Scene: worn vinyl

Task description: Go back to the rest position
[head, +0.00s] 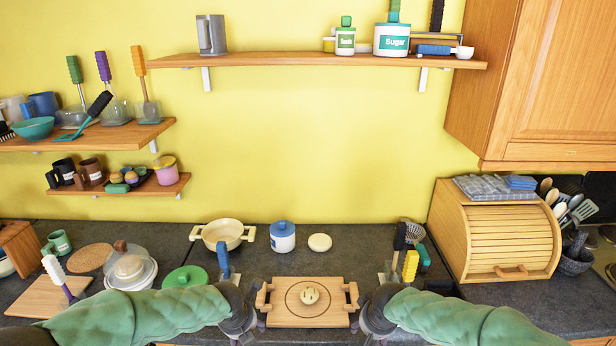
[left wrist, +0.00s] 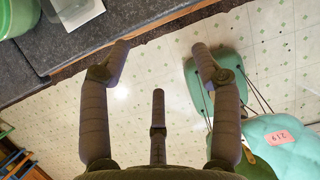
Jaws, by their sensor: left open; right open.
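My left gripper (head: 257,308) comes in from the left in the head view, just left of a wooden board with two handles (head: 282,318). In the left wrist view my left gripper (left wrist: 158,62) has its fingers spread with nothing between them, above the pale tiled floor beside the counter edge. My right gripper (head: 357,308) is just right of the board, fingers apart, and I see nothing held in it. Both hands are partly hidden by their own arms.
Upright-handled tools stand close to each hand. A wooden bread box (head: 505,243) is at the right. In the left wrist view the dark counter edge (left wrist: 60,62) is upper left.

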